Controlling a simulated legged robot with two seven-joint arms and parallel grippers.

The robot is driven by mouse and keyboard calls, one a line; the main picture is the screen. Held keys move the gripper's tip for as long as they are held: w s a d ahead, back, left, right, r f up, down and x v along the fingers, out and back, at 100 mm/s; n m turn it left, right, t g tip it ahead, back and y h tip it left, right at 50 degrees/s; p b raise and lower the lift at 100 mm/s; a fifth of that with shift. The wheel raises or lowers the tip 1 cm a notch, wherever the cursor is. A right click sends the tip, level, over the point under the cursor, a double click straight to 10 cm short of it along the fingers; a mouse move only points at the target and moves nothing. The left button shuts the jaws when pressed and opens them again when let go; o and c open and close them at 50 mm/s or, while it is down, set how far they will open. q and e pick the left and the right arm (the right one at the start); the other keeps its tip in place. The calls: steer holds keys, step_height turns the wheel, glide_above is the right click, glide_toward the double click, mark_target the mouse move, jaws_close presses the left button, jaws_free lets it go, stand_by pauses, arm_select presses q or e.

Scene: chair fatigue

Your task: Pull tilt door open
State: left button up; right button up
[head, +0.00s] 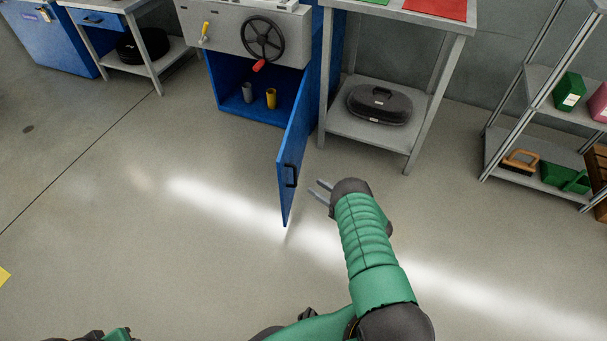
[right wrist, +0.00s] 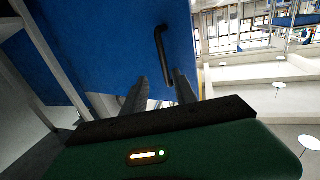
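The blue cabinet door (head: 299,145) stands swung out from the front of the blue cabinet (head: 240,108), so the inside shows. Its black bar handle (head: 290,175) is near the door's free edge. My right gripper (head: 317,191) is open and empty, just right of the door in the head view, with its fingers pointing toward it. In the right wrist view, the handle (right wrist: 162,55) shows beyond and between the two spread fingertips (right wrist: 158,80); I see no grip on it. A small part of my left arm shows at the bottom left; its gripper is not visible.
A grey and a yellow cylinder (head: 271,98) stand inside the cabinet. A handwheel (head: 263,39) and red handle (head: 259,66) are above. A table with a black case (head: 380,104) stands right of the door. A shelf rack (head: 530,166) is farther right. The front floor is clear.

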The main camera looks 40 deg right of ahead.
steer(key=p+v, duration=0.1)
steer(key=v, duration=0.6)
